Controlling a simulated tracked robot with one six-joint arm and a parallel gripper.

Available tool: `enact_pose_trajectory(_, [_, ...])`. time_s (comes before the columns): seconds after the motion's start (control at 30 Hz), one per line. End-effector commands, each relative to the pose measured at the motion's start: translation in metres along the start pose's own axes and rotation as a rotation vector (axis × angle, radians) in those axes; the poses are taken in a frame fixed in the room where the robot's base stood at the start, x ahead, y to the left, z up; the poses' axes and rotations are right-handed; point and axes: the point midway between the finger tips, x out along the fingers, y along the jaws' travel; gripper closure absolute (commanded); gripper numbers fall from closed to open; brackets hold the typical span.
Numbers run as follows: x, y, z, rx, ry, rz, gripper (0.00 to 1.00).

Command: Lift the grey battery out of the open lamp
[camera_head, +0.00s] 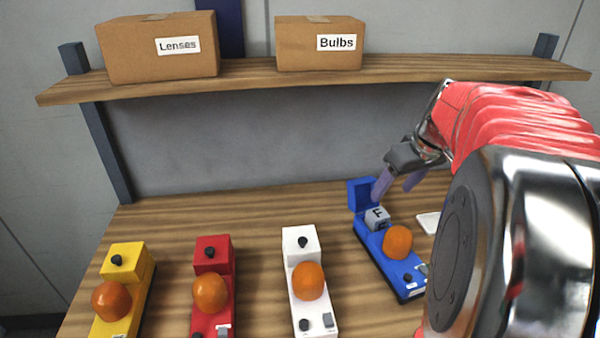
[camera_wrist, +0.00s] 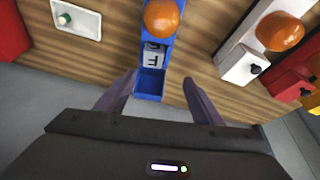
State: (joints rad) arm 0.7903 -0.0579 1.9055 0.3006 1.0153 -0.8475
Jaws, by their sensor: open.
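The blue lamp (camera_head: 406,275) stands at the right of the bench with an orange dome (camera_head: 397,242). Its lid is raised at the far end, and it also shows in the wrist view (camera_wrist: 148,86). The grey battery (camera_head: 377,218), marked with a dark letter, sits in the lamp's open compartment; it also shows in the wrist view (camera_wrist: 154,57). My gripper (camera_head: 398,188) is open and empty above the far end of the lamp. In the wrist view my two fingers (camera_wrist: 158,82) are spread on either side of the lamp's end, apart from the battery.
White (camera_head: 303,280), red (camera_head: 213,255) and yellow (camera_head: 126,262) lamps stand to the left, lids shut. A white tray (camera_wrist: 90,24) with a small green-tipped item lies beside the blue lamp. A shelf (camera_head: 250,81) with Lenses (camera_head: 150,55) and Bulbs (camera_head: 300,50) boxes hangs behind.

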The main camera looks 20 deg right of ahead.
Motion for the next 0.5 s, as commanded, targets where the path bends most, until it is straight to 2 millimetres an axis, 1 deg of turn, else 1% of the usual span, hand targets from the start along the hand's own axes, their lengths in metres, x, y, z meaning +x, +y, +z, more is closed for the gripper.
enact_pose_trajectory(0.03, [0.001, 0.0101, 0.0009, 0.004, 0.0, 0.0, 0.39])
enact_pose_trajectory(0.13, [0.0018, 0.0188, 0.0015, 0.003, 0.001, 0.0, 0.39])
enact_pose_trajectory(0.5, [0.0034, 0.019, 0.0014, 0.002, 0.002, 0.0, 0.39])
